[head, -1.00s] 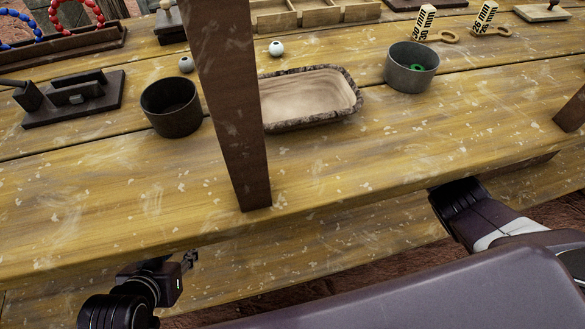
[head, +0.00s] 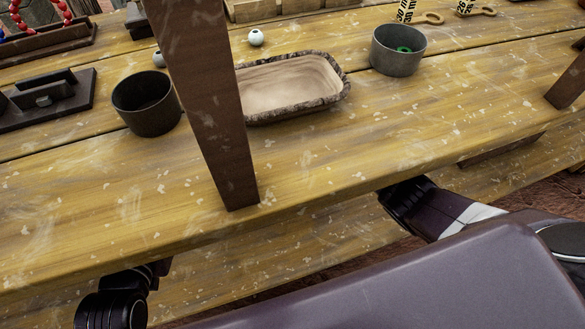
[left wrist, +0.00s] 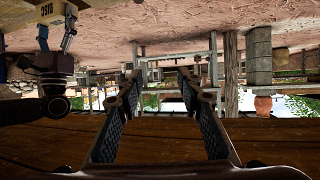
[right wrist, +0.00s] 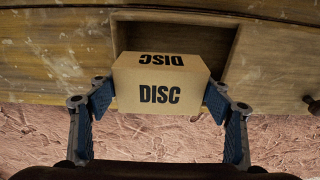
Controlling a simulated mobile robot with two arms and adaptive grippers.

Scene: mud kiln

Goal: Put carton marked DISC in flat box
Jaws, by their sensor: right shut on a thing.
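The carton marked DISC (right wrist: 160,95) is a tan block with black lettering in the right wrist view. My right gripper (right wrist: 160,90) is shut on it, one finger on each side. The carton also shows upside down in the left wrist view (left wrist: 46,9). In the head view the right gripper and carton are hidden below the table edge. My left gripper (left wrist: 160,76) is open and empty, its fingers apart. No thing is clearly identifiable as the flat box; a shallow bark-rimmed tray (head: 340,92) lies empty on the table.
A dark bowl (head: 147,112) and a grey bowl (head: 398,62) holding something green flank the tray. A brown wooden post (head: 205,100) stands in front. Behind the carton, a dark recess (right wrist: 180,30) shows in the wood. The table's front strip is clear.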

